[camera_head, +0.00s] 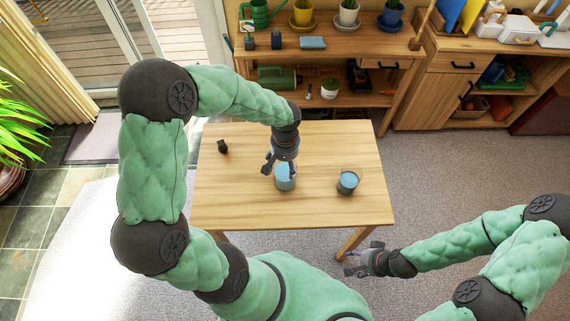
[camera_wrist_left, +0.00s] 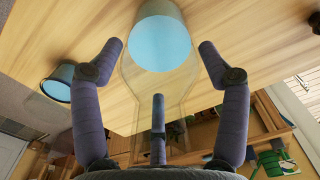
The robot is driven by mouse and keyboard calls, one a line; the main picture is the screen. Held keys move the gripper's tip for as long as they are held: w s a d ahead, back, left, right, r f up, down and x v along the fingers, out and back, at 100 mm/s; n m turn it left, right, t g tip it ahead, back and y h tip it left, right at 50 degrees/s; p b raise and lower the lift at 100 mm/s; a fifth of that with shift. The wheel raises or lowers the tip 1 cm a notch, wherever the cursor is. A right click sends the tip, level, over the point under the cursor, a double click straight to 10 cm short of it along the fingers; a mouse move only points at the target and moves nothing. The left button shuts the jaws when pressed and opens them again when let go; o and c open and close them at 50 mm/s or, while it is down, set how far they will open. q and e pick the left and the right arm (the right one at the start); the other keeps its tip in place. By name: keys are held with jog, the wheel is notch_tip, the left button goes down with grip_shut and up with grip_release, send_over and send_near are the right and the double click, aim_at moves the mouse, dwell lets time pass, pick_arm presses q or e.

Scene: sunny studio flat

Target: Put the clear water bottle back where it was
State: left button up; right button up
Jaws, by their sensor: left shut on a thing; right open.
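The clear water bottle (camera_head: 285,178) holds blue liquid and is over the middle of the wooden table. My left gripper (camera_head: 276,163) is shut on it from above and hides part of it. In the left wrist view the bottle (camera_wrist_left: 160,43) lies between my gripper's fingers, with its clear shoulder and neck towards the palm. I cannot tell whether its base touches the table. My right gripper (camera_head: 356,258) is open and empty, off the table's front right side.
A glass of blue liquid (camera_head: 348,181) stands on the wooden table (camera_head: 240,205) to the right of the bottle. A small black object (camera_head: 222,147) is at the back left. The front left tabletop is clear. A shelf (camera_head: 335,95) with pots stands behind.

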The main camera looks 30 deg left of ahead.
pick_arm(q)
jog(key=shift+w+f, duration=0.1)
jog(key=shift+f, duration=0.4)
jog(key=o, duration=1.7)
jog(key=shift+r, duration=0.35)
notch_tip(320, 180, up, 12)
jog(key=shift+f+p, duration=0.25)
jog(key=shift+p, duration=0.95)
